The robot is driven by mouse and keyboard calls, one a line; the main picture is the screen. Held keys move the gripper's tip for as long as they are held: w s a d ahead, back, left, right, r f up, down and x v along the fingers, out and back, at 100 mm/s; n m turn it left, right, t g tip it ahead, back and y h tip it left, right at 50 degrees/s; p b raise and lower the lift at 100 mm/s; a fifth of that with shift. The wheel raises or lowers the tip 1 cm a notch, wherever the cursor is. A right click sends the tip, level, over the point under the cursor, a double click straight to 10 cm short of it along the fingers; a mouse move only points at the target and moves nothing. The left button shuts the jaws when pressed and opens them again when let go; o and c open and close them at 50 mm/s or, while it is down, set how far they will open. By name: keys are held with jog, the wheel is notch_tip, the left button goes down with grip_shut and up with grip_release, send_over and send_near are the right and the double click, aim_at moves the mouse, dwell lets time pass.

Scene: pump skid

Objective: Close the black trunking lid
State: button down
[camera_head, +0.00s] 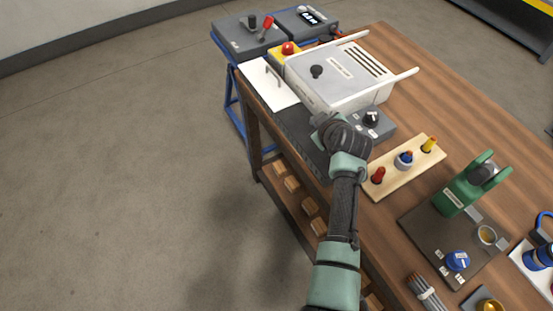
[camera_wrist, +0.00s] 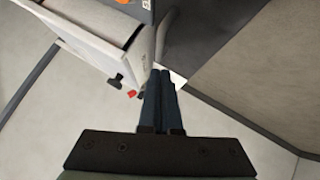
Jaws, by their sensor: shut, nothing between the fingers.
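No part is clearly readable as the black trunking lid. A flat dark panel (camera_head: 303,127) lies along the table's near left edge, beside the grey box; I cannot tell whether it is the lid or a mat. A dark surface also shows in the wrist view (camera_wrist: 195,25). My gripper (camera_wrist: 161,72) is shut and empty, its two dark fingers together. In the wrist view its tips appear beside a pale panel edge; contact cannot be told. In the head view my wrist hides the fingers, near the front of the grey box.
The grey box (camera_head: 340,80) has a black knob and pale side rails. A white panel (camera_head: 268,84) with a handle lies left of it. A dark knob box (camera_head: 372,122), a wooden peg board (camera_head: 405,168) and a green press (camera_head: 462,192) stand to the right. The floor at left is clear.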

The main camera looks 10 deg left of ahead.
jog(key=d+f+g+y+b, duration=0.1)
jog(key=b, duration=0.1)
jog(key=shift+w+f+m+b, duration=0.2)
jog(key=shift+w+m+b, duration=0.15)
jog(key=shift+w+m, duration=0.05)
jog(key=shift+w+d+f+b, duration=0.15)
jog(key=shift+d+b, duration=0.15)
jog(key=shift+b, duration=0.3)
jog(key=w+r+p+v, duration=0.1)
jog(key=v, duration=0.5)
jog(key=w+r+p+v, duration=0.1)
jog(key=v, duration=0.6)
jog(key=shift+a+p, duration=0.25)
jog(key=shift+p, duration=0.05)
